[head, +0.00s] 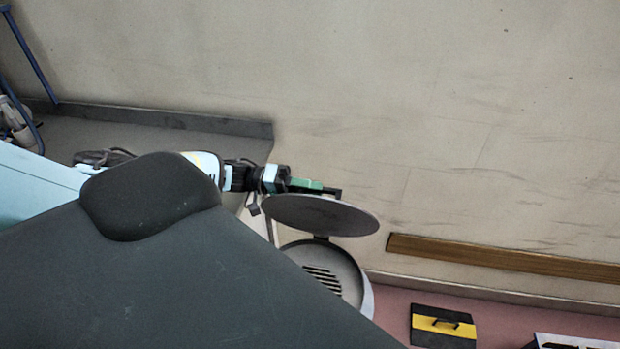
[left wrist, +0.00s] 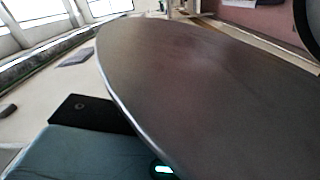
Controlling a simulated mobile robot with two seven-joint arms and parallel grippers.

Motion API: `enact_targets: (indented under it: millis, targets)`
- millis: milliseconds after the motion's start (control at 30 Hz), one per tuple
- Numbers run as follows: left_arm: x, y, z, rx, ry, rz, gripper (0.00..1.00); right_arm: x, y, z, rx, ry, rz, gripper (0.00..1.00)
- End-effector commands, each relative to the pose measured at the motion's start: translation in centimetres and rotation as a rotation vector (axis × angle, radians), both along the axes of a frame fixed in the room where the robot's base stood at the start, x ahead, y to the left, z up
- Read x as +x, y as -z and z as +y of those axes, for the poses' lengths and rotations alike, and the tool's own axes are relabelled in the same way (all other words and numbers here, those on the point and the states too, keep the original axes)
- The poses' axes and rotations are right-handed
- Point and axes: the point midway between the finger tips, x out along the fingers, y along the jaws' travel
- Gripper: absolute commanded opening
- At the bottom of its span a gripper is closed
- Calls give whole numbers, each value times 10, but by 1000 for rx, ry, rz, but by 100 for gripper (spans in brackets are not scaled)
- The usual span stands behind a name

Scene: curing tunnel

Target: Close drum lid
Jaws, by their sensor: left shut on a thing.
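The drum lid (head: 320,215) is a flat, round grey disc, raised and tilted above the drum, with a hinge piece showing between them. The drum (head: 368,297) is round and grey, with dark slots inside its open top, and its lower left is hidden behind my own body. My left gripper (head: 325,190) is shut on the drum lid at its far upper edge, and the lid partly hides the fingers. In the left wrist view the lid (left wrist: 205,85) fills most of the picture as a broad dark disc. My right gripper is not in view.
A pale scuffed wall (head: 450,120) stands behind the drum, with a wooden rail (head: 500,260) low on it. A black and yellow box (head: 443,327) with a handle is on the reddish floor at lower right. A grey ledge (head: 160,135) runs behind my left arm.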

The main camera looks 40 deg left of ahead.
Motion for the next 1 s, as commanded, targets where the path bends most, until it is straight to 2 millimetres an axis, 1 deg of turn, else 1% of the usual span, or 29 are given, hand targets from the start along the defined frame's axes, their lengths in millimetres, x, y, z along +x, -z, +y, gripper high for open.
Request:
enact_targets:
  millis: [67, 100, 267, 533, 633, 833, 1000]
  targets:
    - [1, -1, 0, 0, -1, -2, 0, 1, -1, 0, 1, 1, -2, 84]
    - [1, -1, 0, 0, -1, -2, 21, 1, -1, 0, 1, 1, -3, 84]
    - [1, -1, 0, -1, -1, -2, 42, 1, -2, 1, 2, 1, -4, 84]
    - [0, 0, 1, -1, -1, 1, 42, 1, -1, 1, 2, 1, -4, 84]
    - [-3, 1, 6, 1, -2, 4, 42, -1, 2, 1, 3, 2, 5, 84]
    - [-17, 6, 31, 3, -3, 11, 42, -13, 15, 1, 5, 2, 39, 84]
    - [-29, 5, 53, 2, -2, 9, 42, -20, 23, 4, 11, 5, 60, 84]
